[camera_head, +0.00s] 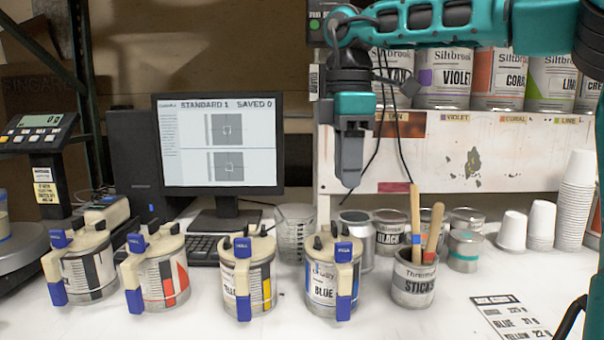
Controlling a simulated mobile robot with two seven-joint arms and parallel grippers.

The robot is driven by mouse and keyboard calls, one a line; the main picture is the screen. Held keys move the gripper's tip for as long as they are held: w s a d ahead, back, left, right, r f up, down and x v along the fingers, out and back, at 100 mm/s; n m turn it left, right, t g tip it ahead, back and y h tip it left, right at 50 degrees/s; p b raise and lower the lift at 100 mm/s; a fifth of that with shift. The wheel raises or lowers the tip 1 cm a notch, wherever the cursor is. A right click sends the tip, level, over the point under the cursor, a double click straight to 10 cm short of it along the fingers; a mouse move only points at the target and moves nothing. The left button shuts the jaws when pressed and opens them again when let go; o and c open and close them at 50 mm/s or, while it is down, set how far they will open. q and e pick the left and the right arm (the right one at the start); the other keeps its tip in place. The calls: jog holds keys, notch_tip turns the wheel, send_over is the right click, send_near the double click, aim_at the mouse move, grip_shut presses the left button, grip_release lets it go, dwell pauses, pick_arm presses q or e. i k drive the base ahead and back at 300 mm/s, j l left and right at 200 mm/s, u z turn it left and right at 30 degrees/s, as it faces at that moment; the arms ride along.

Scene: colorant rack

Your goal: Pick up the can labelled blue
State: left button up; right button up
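The can labelled blue (319,284) stands upright on the white table, right of the yellow can (262,288). It has a pale handle piece with blue tabs on its top and side. My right gripper (350,178) hangs above and behind it in the picture, pointing down, with clear space between them. The fingers show edge-on, so their opening is hidden. Nothing is seen held in it. My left gripper is not in view.
A can with a red mark (163,283) and a black-marked can (92,273) stand left. A stick-filled can (412,283) is close on the right. Behind are a monitor (222,143), small cans and a paint shelf (480,150). White cups (574,200) stand far right.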

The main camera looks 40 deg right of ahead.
aim_at(332, 287)
jog(key=k, duration=1)
